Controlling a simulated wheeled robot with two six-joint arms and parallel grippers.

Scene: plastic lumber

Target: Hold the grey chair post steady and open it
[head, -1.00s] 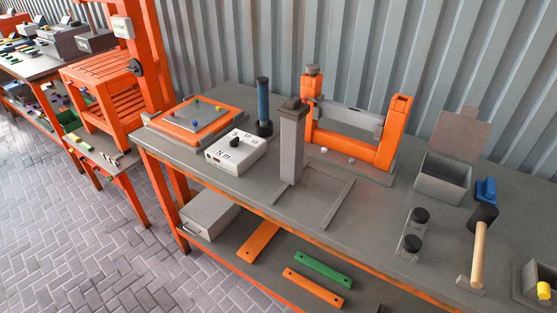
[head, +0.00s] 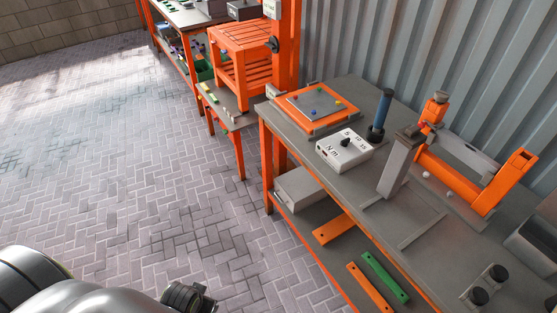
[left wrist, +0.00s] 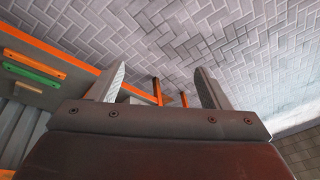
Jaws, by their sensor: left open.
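The grey chair post (head: 396,166) stands on the workbench in the head view, to the right of the white dial box, with a darker cap on top. The two grey fingers of my left gripper (left wrist: 162,88) are spread apart and empty in the left wrist view, over the paved floor and away from the post. My left arm shows at the bottom left of the head view, far from the post. My right gripper is out of view.
An orange clamp frame (head: 460,178) stands just right of the post. The white dial box (head: 345,150), a blue-handled tool (head: 382,112) and an orange tray (head: 312,123) stand to its left. Orange and green bars lie on the lower shelf. The paved floor (head: 110,160) is open.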

